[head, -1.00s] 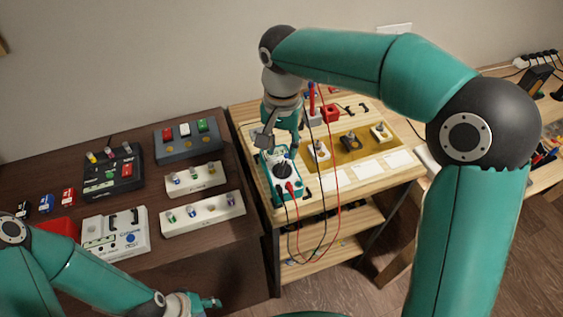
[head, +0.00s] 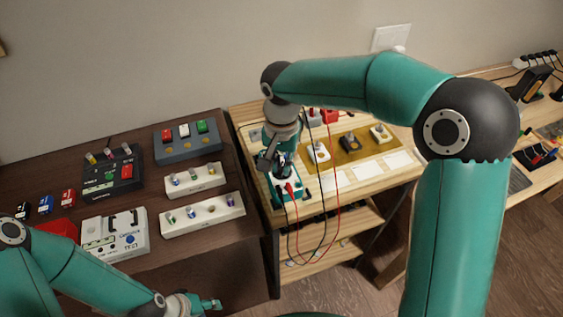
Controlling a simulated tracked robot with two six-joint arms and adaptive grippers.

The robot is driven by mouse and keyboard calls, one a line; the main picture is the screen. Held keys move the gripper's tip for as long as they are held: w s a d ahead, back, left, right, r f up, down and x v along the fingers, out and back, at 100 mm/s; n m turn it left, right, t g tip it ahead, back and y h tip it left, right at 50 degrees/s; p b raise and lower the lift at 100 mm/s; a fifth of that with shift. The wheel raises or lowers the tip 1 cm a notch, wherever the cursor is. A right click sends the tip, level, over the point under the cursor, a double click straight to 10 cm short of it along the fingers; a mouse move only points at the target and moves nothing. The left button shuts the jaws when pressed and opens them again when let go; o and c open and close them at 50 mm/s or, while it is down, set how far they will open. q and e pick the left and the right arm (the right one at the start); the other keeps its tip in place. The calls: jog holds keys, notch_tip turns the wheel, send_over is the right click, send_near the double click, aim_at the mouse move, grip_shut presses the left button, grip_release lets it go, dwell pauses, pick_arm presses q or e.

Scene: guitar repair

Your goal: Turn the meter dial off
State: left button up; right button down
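The meter (head: 299,188) is a teal and white unit near the left edge of the light wooden bench. A red lead and a black lead run from its front end. Its dial is hidden behind my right gripper. My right gripper (head: 279,165) points down over the meter, with its fingers at the dial area. I cannot tell whether the fingers touch the dial or how far apart they are. My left gripper (head: 209,304) is at the bottom, in front of the dark table and far from the meter. Its finger spacing is unclear.
The light bench (head: 400,180) also holds a gold panel (head: 364,148) with several knobs. Red and black leads hang off its front. The dark table (head: 150,170) at left carries pedals and switch boxes, including a white test box (head: 115,236).

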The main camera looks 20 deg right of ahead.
aim_at(282, 167)
dwell(0.4)
jog(key=n, duration=0.3)
jog(key=shift+n+p, duration=0.3)
jog(key=shift+n, duration=1.6)
jog(key=c, duration=1.2)
grip_release()
notch_tip(282, 167, up, 12)
